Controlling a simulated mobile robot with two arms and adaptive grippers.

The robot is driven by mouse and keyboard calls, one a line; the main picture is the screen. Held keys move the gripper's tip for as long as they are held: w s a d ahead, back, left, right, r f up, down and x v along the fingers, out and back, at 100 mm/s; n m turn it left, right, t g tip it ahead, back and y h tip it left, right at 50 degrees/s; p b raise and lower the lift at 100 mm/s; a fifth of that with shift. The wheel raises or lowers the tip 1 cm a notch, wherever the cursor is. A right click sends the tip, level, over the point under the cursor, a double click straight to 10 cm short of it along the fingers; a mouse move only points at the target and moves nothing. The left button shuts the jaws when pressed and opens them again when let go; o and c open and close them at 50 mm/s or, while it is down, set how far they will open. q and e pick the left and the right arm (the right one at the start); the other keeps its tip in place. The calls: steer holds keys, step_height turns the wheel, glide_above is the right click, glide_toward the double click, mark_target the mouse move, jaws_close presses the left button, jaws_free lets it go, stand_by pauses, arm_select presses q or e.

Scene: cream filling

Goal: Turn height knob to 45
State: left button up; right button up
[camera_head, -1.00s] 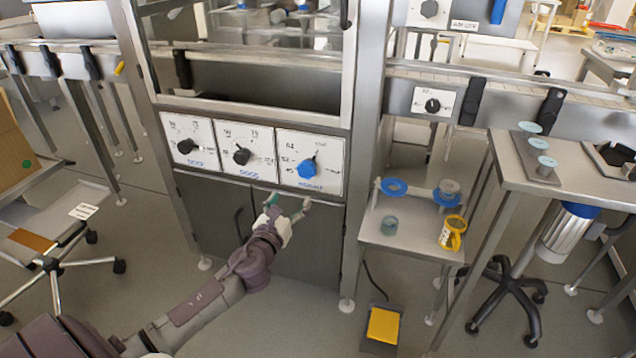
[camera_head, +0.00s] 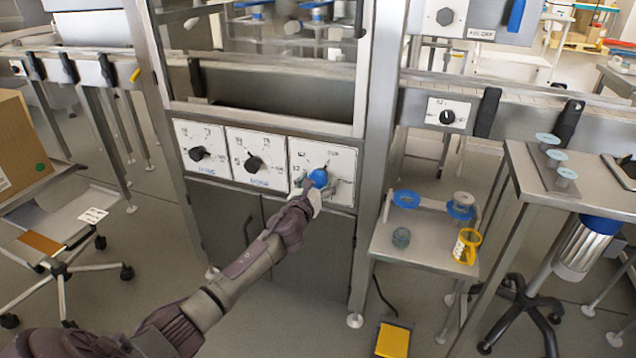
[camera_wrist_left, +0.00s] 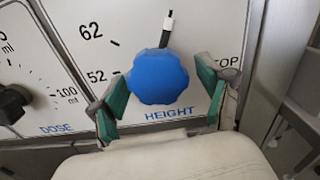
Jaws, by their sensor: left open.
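The blue height knob (camera_head: 318,178) is on the rightmost of three white dial panels on the machine front. In the left wrist view the knob (camera_wrist_left: 157,77) sits above the word HEIGHT. Its pointer tip (camera_wrist_left: 167,24) stands up, slightly right of vertical, past the 62 mark and not at 52. My left gripper (camera_head: 320,190) is at the knob. In the left wrist view its green-padded fingers (camera_wrist_left: 160,98) are open, one on each side of the knob's lower half. My right gripper is not seen.
Two black dose knobs (camera_head: 254,163) are on the panels to the left. A small steel table (camera_head: 400,248) with a yellow cup (camera_head: 466,246) stands right of the machine. A yellow pedal (camera_head: 393,340) lies on the floor.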

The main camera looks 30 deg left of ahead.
arm_select(q)
steer(key=c, duration=1.2)
